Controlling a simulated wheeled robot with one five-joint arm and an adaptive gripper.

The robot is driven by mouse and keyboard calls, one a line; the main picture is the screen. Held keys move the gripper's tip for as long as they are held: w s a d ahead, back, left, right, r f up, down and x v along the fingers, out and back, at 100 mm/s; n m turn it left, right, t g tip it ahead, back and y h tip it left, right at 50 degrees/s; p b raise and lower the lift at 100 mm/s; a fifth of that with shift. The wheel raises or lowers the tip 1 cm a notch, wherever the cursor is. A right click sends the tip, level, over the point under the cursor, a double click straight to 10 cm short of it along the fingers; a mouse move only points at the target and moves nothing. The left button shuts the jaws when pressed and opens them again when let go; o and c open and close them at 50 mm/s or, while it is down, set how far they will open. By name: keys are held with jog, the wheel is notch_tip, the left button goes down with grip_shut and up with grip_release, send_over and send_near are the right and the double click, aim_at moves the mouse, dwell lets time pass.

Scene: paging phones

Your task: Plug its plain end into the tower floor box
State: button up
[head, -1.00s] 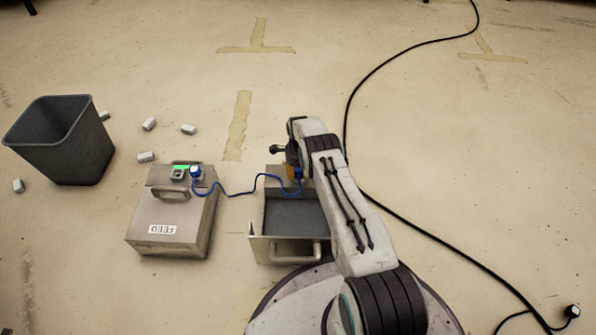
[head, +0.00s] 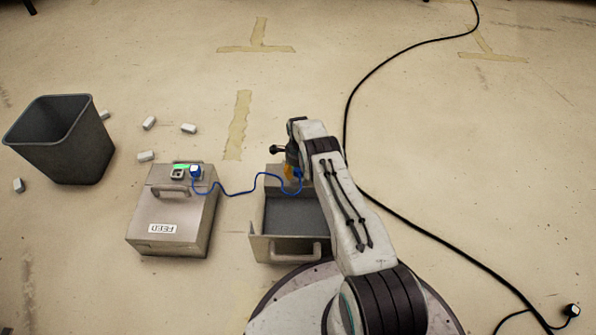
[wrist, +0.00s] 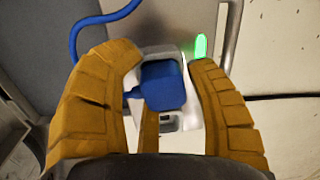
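The blue plug (wrist: 165,86) sits in a grey socket on a metal box in the wrist view, with a lit green lamp (wrist: 200,46) beside it. My gripper (wrist: 172,60) has its orange fingers on both sides of the plug, with a narrow gap at the right finger; it is also in the head view (head: 291,172). This floor box (head: 262,222) stands at the centre, in front of my base; no name shows on it. A blue cord (head: 238,193) runs left to another blue plug (head: 195,172) on the FEED box (head: 170,212), which also has a green lamp.
A dark bin (head: 62,140) stands at the left, with several small pale blocks (head: 188,128) around it. A black cable (head: 420,232) runs along the floor at the right to a black plug (head: 571,311). The floor behind the boxes is mostly clear.

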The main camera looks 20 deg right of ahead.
aim_at(298, 171)
jog(key=shift+o, duration=1.2)
jog(key=shift+s+a+f, duration=0.1)
jog(key=shift+s+f, duration=0.1)
jog(key=shift+f, duration=0.05)
jog(key=shift+r, duration=0.2)
jog(key=shift+r, duration=0.45)
jog(key=r, duration=1.1)
jog(key=shift+s, duration=0.3)
jog(key=shift+f, duration=0.1)
